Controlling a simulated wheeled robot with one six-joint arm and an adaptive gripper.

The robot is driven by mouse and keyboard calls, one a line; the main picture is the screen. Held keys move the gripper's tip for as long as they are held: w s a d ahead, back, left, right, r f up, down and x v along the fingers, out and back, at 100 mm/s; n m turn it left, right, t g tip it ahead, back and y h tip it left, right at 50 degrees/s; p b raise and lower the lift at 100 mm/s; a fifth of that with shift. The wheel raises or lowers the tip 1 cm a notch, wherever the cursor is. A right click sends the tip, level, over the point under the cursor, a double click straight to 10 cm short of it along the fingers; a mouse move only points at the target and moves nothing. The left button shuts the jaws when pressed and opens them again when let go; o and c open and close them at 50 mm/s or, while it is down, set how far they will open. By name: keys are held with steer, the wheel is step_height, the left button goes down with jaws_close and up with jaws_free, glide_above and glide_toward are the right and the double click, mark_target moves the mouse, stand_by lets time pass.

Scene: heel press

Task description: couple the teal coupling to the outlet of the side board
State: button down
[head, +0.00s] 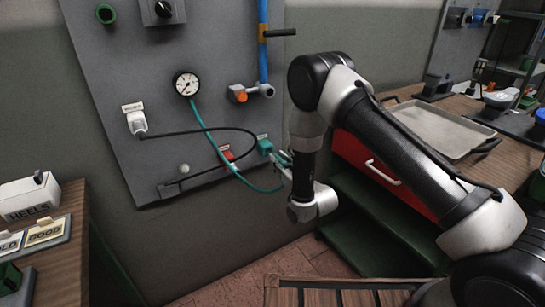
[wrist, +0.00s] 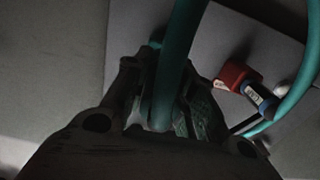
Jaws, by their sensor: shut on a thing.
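The side board (head: 150,70) is a grey panel on the wall. A teal hose (head: 206,135) hangs from its round gauge and loops down and right to my gripper (head: 284,160). My gripper is shut on the teal coupling at the hose end, just right of the board's lower right edge. In the wrist view the teal hose (wrist: 178,55) runs up from between the fingers (wrist: 165,105); the coupling is mostly hidden there. A teal block (head: 265,146) under a small label sits on the board, just left of the gripper. I cannot tell whether they touch, or whether this block is the outlet.
A red fitting (head: 228,154) sits left of the teal block and also shows in the wrist view (wrist: 232,75), beside a blue one (wrist: 262,98). A black cable (head: 190,131) loops from a white plug (head: 137,123). A workbench with a tray (head: 440,125) stands right.

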steer(key=shift+v, duration=0.85)
steer(key=shift+s, duration=0.1)
steer(key=shift+v, duration=1.6)
step_height(320, 180, up, 24)
glide_above(285, 166)
steer(key=s, duration=0.1)
steer(key=shift+d, duration=0.3)
stand_by(0.4)
steer(key=shift+x, duration=2.4)
steer(key=shift+x, duration=1.05)
